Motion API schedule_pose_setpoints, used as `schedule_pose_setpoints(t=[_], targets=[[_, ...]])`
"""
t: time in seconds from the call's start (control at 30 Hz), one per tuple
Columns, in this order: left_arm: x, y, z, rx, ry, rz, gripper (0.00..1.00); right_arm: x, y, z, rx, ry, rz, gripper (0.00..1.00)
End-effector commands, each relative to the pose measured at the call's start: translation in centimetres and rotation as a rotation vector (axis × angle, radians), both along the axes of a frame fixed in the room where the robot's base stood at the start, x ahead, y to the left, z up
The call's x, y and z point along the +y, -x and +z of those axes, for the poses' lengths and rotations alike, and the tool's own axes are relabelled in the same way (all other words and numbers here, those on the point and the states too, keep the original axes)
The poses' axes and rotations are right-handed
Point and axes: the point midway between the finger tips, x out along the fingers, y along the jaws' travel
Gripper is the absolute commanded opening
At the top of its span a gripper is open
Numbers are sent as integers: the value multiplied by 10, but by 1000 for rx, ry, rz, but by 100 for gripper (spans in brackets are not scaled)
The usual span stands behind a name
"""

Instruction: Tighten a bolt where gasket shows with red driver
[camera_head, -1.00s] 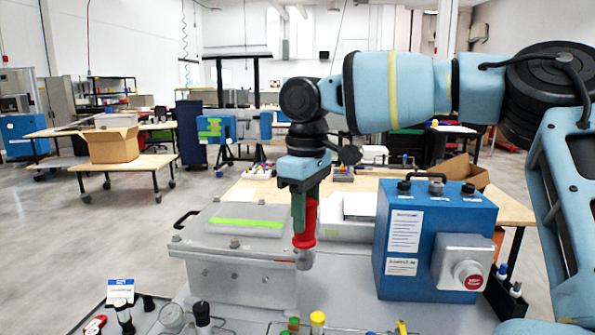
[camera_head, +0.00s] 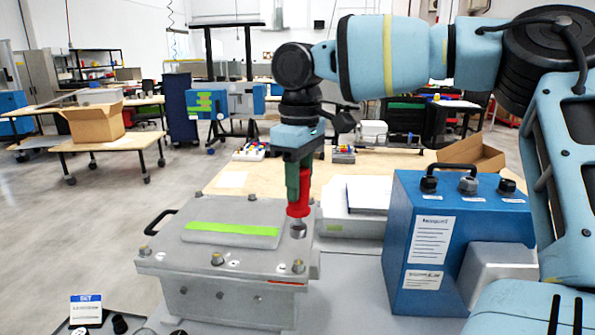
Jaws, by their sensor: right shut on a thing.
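My right gripper (camera_head: 298,150) points down and is shut on the red driver (camera_head: 298,198). The driver is upright, with its grey socket tip over the right part of the grey housing lid (camera_head: 190,255). A bolt (camera_head: 298,266) at the lid's near right corner shows just below the tip in the picture, apart from it. A thin orange-red gasket strip (camera_head: 284,283) shows at the lid's front edge beside that bolt. Other bolts (camera_head: 217,258) stand along the lid. I cannot tell how high the tip is. My left gripper is not in view.
A blue control box (camera_head: 440,235) with knobs and a black handle stands right of the housing. A pale flat case (camera_head: 350,222) lies behind it. A small labelled card (camera_head: 86,309) stands in a dark tray at the front left.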

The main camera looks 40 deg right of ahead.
Motion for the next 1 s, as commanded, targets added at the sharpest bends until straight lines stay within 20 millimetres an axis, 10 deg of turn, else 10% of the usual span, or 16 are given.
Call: schedule_pose_setpoints(t=[1.0], targets=[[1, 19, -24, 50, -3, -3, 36, 0, 0, -47, 1, -1, 1, 0]])
